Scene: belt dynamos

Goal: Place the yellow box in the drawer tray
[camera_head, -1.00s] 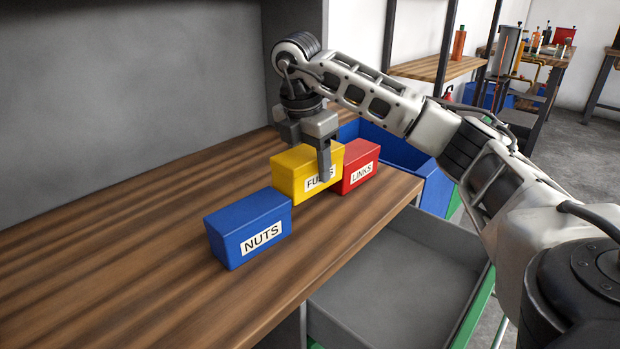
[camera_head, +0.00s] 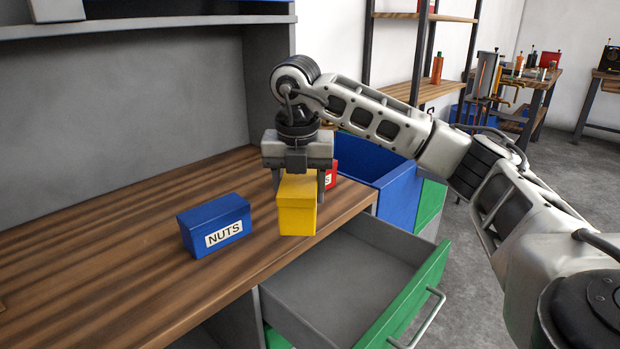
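The yellow box (camera_head: 297,213) is between the two fingers of my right gripper (camera_head: 298,183), which is shut on it from above. Its narrow end faces me and its label is out of sight. It is near the front edge of the wooden worktop; I cannot tell whether it is clear of the surface. The drawer tray (camera_head: 345,279) is pulled out below and to the right, grey inside with a green front, and looks empty. My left gripper is not in view.
A blue box (camera_head: 215,226) labelled NUTS stands on the worktop (camera_head: 110,262) left of the yellow box. A red box (camera_head: 331,176) is partly hidden behind my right gripper. A larger blue bin (camera_head: 392,190) stands beyond the worktop's right end. A handle (camera_head: 428,318) juts from the drawer front.

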